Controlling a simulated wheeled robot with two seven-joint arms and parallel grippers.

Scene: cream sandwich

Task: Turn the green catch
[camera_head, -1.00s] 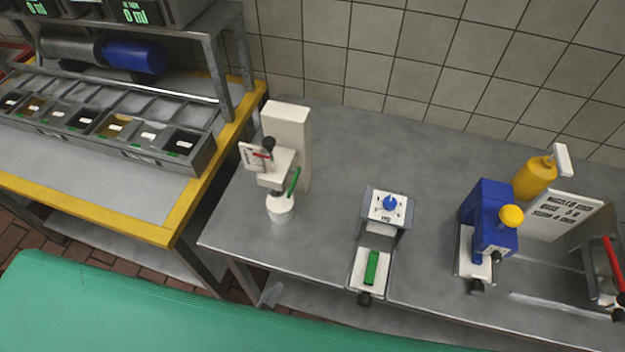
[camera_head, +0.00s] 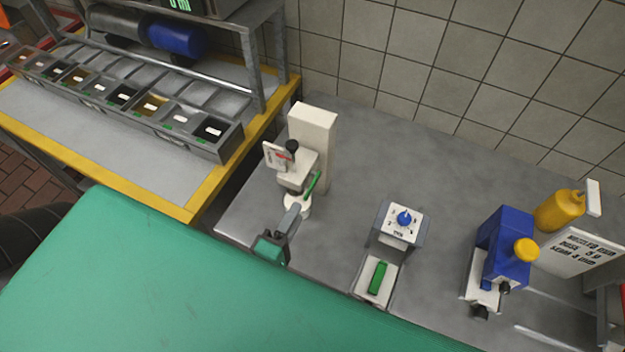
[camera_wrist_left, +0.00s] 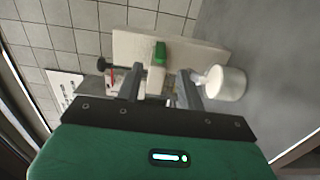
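A tall white dispenser (camera_head: 312,130) stands on the grey counter and carries a slim green lever (camera_head: 313,182), likely the green catch, on its side. In the left wrist view the green piece (camera_wrist_left: 160,52) shows ahead, in line with the gap between the fingers. My left gripper (camera_head: 293,216) is in front of the dispenser, near the white cup (camera_head: 300,203) under it. In the left wrist view its fingers (camera_wrist_left: 160,88) are apart with nothing seen between them. Whether a finger touches the cup (camera_wrist_left: 226,83) I cannot tell. My right gripper is not in view.
Right of the dispenser is a dial box (camera_head: 404,220) with a blue knob and a green bar (camera_head: 377,278) on its front plate. A blue device (camera_head: 503,245) and a yellow bottle (camera_head: 558,210) stand farther right. A yellow-edged table (camera_head: 190,202) with bins is left.

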